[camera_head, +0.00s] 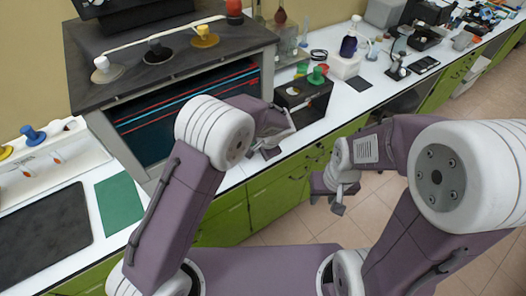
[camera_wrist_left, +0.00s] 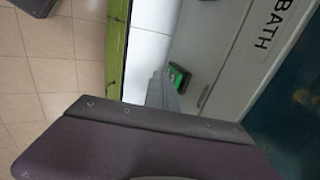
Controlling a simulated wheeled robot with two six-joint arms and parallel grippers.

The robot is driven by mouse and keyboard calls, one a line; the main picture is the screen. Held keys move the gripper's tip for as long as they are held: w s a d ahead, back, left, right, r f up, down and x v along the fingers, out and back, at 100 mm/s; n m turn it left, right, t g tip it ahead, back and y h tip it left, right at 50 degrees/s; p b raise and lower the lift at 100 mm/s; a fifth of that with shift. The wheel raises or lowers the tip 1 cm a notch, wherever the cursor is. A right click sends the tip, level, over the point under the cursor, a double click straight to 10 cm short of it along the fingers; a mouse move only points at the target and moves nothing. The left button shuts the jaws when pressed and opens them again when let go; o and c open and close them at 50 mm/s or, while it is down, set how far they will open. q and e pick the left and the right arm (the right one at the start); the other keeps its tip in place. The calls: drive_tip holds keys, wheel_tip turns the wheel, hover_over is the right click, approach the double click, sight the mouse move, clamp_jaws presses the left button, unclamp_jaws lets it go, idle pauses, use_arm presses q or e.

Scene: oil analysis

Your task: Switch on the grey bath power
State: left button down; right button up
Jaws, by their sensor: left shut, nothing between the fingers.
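The grey bath (camera_head: 97,92) is the big grey-framed cabinet with a dark window and dark top at upper left in the head view. In the left wrist view its pale front panel (camera_wrist_left: 222,75) bears the label BATH. A green switch in a dark housing (camera_wrist_left: 179,76) sits on this panel, partly hidden by my finger. My left gripper (camera_wrist_left: 164,92) is shut and empty, its tips at or very close to the switch; contact cannot be told. In the head view the left gripper (camera_head: 268,150) is by the bath's right front corner. My right gripper (camera_head: 328,200) is open and empty over the floor.
Knobbed stoppers stand on the bath's top. A dark box (camera_head: 304,97) with coloured knobs stands on the white counter (camera_head: 350,103) right of the bath. A green mat (camera_head: 119,202) and dark mat (camera_head: 42,240) lie at left. Green cabinets (camera_head: 275,190) run below; the floor is clear.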

use_arm(q)
drive_tip(key=shift+w+a, duration=0.2)
drive_tip(key=shift+w, duration=0.1)
drive_tip(key=p, duration=0.4)
drive_tip(key=shift+w+a+r+g+h, duration=0.25)
drive_tip(key=shift+w+g+h, duration=0.05)
drive_tip(key=shift+w+g, duration=0.1)
drive_tip(key=shift+r, duration=0.1)
drive_tip(key=shift+r+p, duration=0.65)
drive_tip(key=shift+r, duration=0.05)
